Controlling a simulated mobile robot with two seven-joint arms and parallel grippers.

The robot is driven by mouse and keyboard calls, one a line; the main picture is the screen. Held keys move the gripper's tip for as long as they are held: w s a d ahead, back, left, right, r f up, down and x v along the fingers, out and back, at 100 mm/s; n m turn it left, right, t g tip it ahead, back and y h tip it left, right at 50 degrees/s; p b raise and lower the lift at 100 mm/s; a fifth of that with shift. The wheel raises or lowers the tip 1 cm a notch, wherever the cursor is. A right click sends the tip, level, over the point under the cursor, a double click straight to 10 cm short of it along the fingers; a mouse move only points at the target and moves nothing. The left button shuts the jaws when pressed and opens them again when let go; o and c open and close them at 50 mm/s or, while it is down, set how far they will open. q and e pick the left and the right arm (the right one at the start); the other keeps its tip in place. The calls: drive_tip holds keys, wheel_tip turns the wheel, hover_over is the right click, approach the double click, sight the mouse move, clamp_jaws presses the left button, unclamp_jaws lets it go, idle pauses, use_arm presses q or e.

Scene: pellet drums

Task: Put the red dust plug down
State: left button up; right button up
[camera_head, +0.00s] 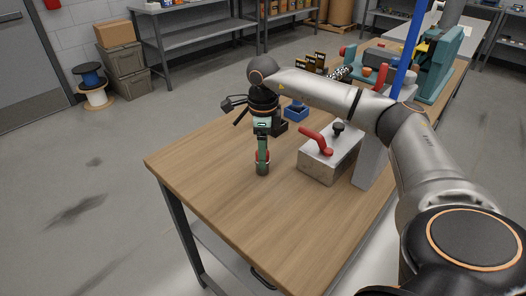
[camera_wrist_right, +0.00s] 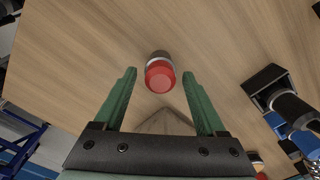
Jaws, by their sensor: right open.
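The red dust plug (camera_wrist_right: 160,77) stands upright on the wooden table, with a red top, a pale band and a brownish lower part. It also shows in the head view (camera_head: 263,168), low between the green fingers. My right gripper (camera_head: 262,160) points down over it from above. In the wrist view its two fingers are spread, one on each side of the plug, with a gap visible on both sides. My left gripper is not in view.
A metal box (camera_head: 323,168) with a red lever (camera_head: 316,140) and a black knob stands right of the gripper. A blue bin (camera_head: 295,111) sits behind. A teal machine (camera_head: 440,65) stands at the far end. The table's near left part is clear.

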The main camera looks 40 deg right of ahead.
wheel_tip(320, 180, up, 12)
idle(0.4)
